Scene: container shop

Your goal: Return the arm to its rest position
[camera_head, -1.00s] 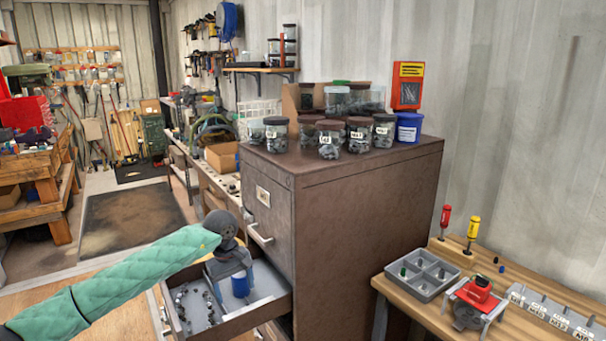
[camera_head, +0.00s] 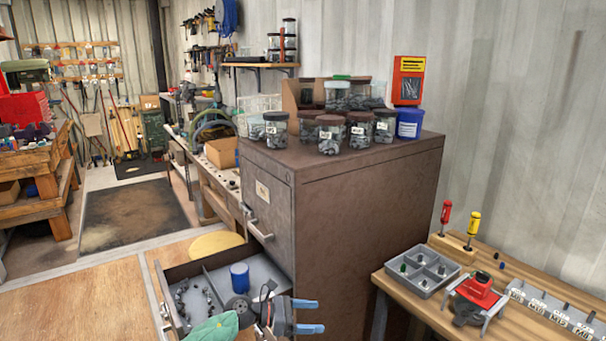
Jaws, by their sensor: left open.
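My left gripper (camera_head: 309,316) is at the bottom centre, in front of the open drawer's right side. Its two blue-tipped fingers point right, spread apart with nothing between them. The green-sleeved left forearm (camera_head: 212,329) enters from the bottom edge. The open drawer (camera_head: 205,264) of the brown cabinet holds a blue cylinder (camera_head: 239,277) standing upright, apart from the gripper. My right gripper is not in view.
The brown cabinet (camera_head: 365,215) stands close right of the gripper, with several jars (camera_head: 329,134) and a blue tub (camera_head: 409,123) on top. A wooden bench (camera_head: 408,300) at right holds a grey divided tray (camera_head: 422,272) and a red tool (camera_head: 477,290). Floor shows at left.

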